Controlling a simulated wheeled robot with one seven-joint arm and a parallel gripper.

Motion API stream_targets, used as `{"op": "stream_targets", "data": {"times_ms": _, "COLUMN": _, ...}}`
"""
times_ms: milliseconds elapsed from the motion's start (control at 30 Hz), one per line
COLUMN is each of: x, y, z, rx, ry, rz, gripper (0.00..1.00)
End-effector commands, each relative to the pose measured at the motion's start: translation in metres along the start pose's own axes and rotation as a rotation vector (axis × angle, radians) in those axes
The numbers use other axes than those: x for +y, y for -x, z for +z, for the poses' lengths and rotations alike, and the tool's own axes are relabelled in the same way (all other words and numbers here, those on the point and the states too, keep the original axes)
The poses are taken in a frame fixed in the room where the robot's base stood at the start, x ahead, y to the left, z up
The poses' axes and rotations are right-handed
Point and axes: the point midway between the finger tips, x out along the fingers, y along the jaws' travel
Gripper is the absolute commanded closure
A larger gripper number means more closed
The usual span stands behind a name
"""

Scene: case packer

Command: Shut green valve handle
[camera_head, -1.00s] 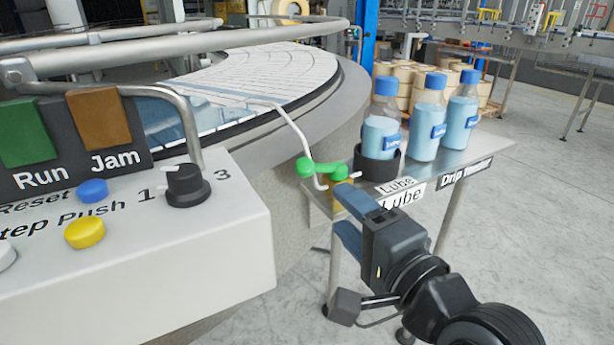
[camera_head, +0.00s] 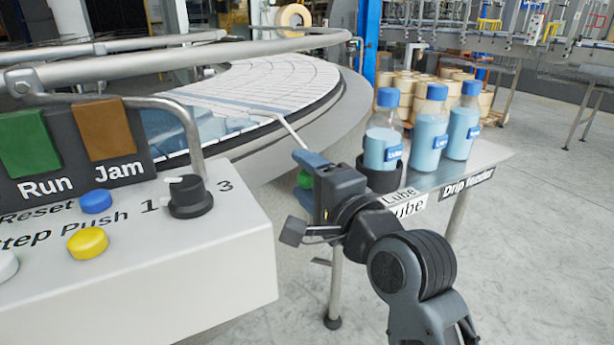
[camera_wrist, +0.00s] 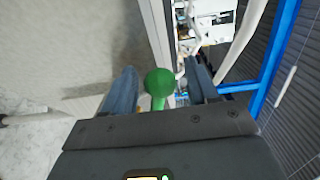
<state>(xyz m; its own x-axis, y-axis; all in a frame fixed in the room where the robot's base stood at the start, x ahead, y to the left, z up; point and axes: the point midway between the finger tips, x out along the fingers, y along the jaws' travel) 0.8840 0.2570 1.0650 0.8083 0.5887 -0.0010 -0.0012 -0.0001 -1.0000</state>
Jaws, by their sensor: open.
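The green valve handle (camera_head: 304,180) sits on the thin pipe by the small lube table. In the head view it is mostly hidden behind my gripper (camera_head: 302,182). In the wrist view the rounded green end of the handle (camera_wrist: 159,82) shows between my two blue-grey fingers, nearer the left one. My gripper (camera_wrist: 162,90) is open, with a finger on each side of the handle. A gap shows between the handle's end and the right finger. I cannot tell whether the left finger touches it.
Blue-capped bottles (camera_head: 430,135) stand on the metal table (camera_head: 480,160), right of my gripper; one sits in a black holder (camera_head: 380,178). The control box (camera_head: 150,270) is at left. The curved conveyor (camera_head: 270,80) and its rail lie behind.

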Motion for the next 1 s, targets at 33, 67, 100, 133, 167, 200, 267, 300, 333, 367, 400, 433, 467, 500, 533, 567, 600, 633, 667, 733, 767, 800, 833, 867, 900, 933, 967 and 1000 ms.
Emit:
{"op": "stream_targets", "data": {"times_ms": 33, "x": -0.0002, "y": -0.0006, "z": 0.0001, "rx": 0.000, "ry": 0.000, "rz": 0.000, "gripper": 0.42}}
{"op": "stream_targets", "data": {"times_ms": 67, "x": -0.0002, "y": -0.0007, "z": 0.0001, "rx": 0.000, "ry": 0.000, "rz": -0.001, "gripper": 0.42}}
{"op": "stream_targets", "data": {"times_ms": 100, "x": -0.0002, "y": -0.0006, "z": 0.0001, "rx": 0.000, "ry": 0.000, "rz": -0.001, "gripper": 0.42}}
{"op": "stream_targets", "data": {"times_ms": 133, "x": -0.0002, "y": -0.0006, "z": 0.0000, "rx": 0.000, "ry": 0.000, "rz": -0.001, "gripper": 0.42}}
{"op": "stream_targets", "data": {"times_ms": 167, "x": -0.0002, "y": -0.0005, "z": 0.0001, "rx": 0.000, "ry": 0.000, "rz": -0.001, "gripper": 0.42}}
{"op": "stream_targets", "data": {"times_ms": 200, "x": -0.0002, "y": -0.0005, "z": 0.0001, "rx": 0.000, "ry": 0.000, "rz": -0.001, "gripper": 0.42}}
{"op": "stream_targets", "data": {"times_ms": 267, "x": -0.0002, "y": -0.0004, "z": 0.0000, "rx": 0.000, "ry": 0.000, "rz": -0.001, "gripper": 0.46}}
{"op": "stream_targets", "data": {"times_ms": 300, "x": -0.0002, "y": -0.0004, "z": 0.0000, "rx": 0.000, "ry": 0.000, "rz": -0.001, "gripper": 0.50}}
{"op": "stream_targets", "data": {"times_ms": 333, "x": -0.0002, "y": -0.0003, "z": 0.0000, "rx": 0.000, "ry": 0.000, "rz": -0.001, "gripper": 0.53}}
{"op": "stream_targets", "data": {"times_ms": 367, "x": -0.0002, "y": -0.0003, "z": 0.0000, "rx": 0.000, "ry": 0.000, "rz": -0.001, "gripper": 0.56}}
{"op": "stream_targets", "data": {"times_ms": 400, "x": -0.0002, "y": -0.0003, "z": 0.0000, "rx": 0.000, "ry": 0.000, "rz": -0.001, "gripper": 0.60}}
{"op": "stream_targets", "data": {"times_ms": 433, "x": -0.0002, "y": -0.0003, "z": 0.0000, "rx": 0.000, "ry": 0.000, "rz": -0.001, "gripper": 0.63}}
{"op": "stream_targets", "data": {"times_ms": 467, "x": -0.0002, "y": -0.0003, "z": 0.0000, "rx": 0.000, "ry": 0.000, "rz": -0.001, "gripper": 0.65}}
{"op": "stream_targets", "data": {"times_ms": 500, "x": -0.0003, "y": -0.0003, "z": -0.0001, "rx": 0.000, "ry": 0.001, "rz": -0.001, "gripper": 0.69}}
{"op": "stream_targets", "data": {"times_ms": 533, "x": -0.0002, "y": -0.0002, "z": -0.0001, "rx": 0.000, "ry": 0.000, "rz": -0.001, "gripper": 0.72}}
{"op": "stream_targets", "data": {"times_ms": 567, "x": -0.0002, "y": -0.0002, "z": -0.0001, "rx": 0.000, "ry": 0.000, "rz": -0.001, "gripper": 0.75}}
{"op": "stream_targets", "data": {"times_ms": 600, "x": -0.0002, "y": -0.0002, "z": -0.0001, "rx": 0.000, "ry": 0.000, "rz": -0.001, "gripper": 0.79}}
{"op": "stream_targets", "data": {"times_ms": 633, "x": -0.0001, "y": -0.0002, "z": -0.0001, "rx": 0.000, "ry": 0.000, "rz": -0.001, "gripper": 0.82}}
{"op": "stream_targets", "data": {"times_ms": 667, "x": -0.0001, "y": -0.0002, "z": -0.0001, "rx": 0.000, "ry": 0.000, "rz": -0.001, "gripper": 0.85}}
{"op": "stream_targets", "data": {"times_ms": 733, "x": 0.0000, "y": -0.0002, "z": -0.0001, "rx": 0.000, "ry": 0.000, "rz": 0.000, "gripper": 0.91}}
{"op": "stream_targets", "data": {"times_ms": 767, "x": 0.0000, "y": -0.0002, "z": -0.0001, "rx": 0.000, "ry": 0.000, "rz": 0.000, "gripper": 0.94}}
{"op": "stream_targets", "data": {"times_ms": 800, "x": 0.0000, "y": -0.0002, "z": -0.0001, "rx": 0.000, "ry": 0.000, "rz": 0.000, "gripper": 0.98}}
{"op": "stream_targets", "data": {"times_ms": 833, "x": 0.0001, "y": -0.0002, "z": -0.0001, "rx": 0.000, "ry": 0.000, "rz": 0.000, "gripper": 1.00}}
{"op": "stream_targets", "data": {"times_ms": 867, "x": 0.0001, "y": -0.0002, "z": -0.0001, "rx": 0.000, "ry": 0.000, "rz": 0.000, "gripper": 1.00}}
{"op": "stream_targets", "data": {"times_ms": 900, "x": 0.0001, "y": -0.0002, "z": -0.0001, "rx": 0.000, "ry": 0.000, "rz": 0.000, "gripper": 1.00}}
{"op": "stream_targets", "data": {"times_ms": 933, "x": 0.0001, "y": -0.0002, "z": -0.0001, "rx": 0.000, "ry": 0.000, "rz": 0.000, "gripper": 1.00}}
{"op": "stream_targets", "data": {"times_ms": 967, "x": 0.0002, "y": -0.0002, "z": -0.0001, "rx": 0.000, "ry": 0.000, "rz": 0.000, "gripper": 1.00}}
{"op": "stream_targets", "data": {"times_ms": 1000, "x": 0.0002, "y": -0.0002, "z": -0.0001, "rx": 0.000, "ry": 0.000, "rz": 0.000, "gripper": 1.00}}
